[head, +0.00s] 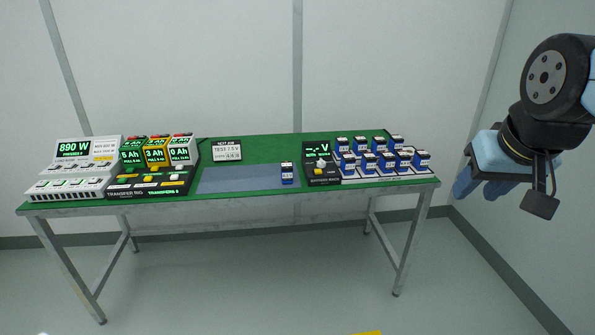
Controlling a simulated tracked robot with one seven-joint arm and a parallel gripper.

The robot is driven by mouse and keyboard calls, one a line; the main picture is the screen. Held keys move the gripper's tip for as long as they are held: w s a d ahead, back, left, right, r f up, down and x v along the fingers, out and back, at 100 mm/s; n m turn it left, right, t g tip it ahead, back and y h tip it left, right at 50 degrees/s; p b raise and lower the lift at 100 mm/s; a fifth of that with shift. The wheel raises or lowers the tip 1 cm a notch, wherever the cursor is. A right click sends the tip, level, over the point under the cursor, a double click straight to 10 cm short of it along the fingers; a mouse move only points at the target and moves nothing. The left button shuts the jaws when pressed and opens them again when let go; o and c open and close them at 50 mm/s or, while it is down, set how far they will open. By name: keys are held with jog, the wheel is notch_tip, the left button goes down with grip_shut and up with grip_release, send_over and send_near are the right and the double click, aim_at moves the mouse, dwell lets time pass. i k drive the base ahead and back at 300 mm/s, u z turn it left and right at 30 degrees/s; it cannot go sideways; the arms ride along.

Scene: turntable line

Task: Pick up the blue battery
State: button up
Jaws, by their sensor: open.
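Several similar blue batteries (367,164) stand in rows on a white rack at the table's right end. The label print on them is too small to read. My gripper (474,190) is open and empty at the right of the head view, in the air beyond the table's right end, well apart from all the batteries. Part of its fingers is hidden behind the wrist.
A black meter box (321,172) with a green display stands between the lone battery and the rack. At left are a white 890 W unit (75,165) and a transfer rig (147,187) with coloured packs. A "next job" card (227,149) stands behind the mat. The mat's left is clear.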

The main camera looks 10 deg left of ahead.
aim_at(286, 166)
jog(key=z, duration=0.1)
jog(key=i, duration=1)
jog(key=u, duration=0.1)
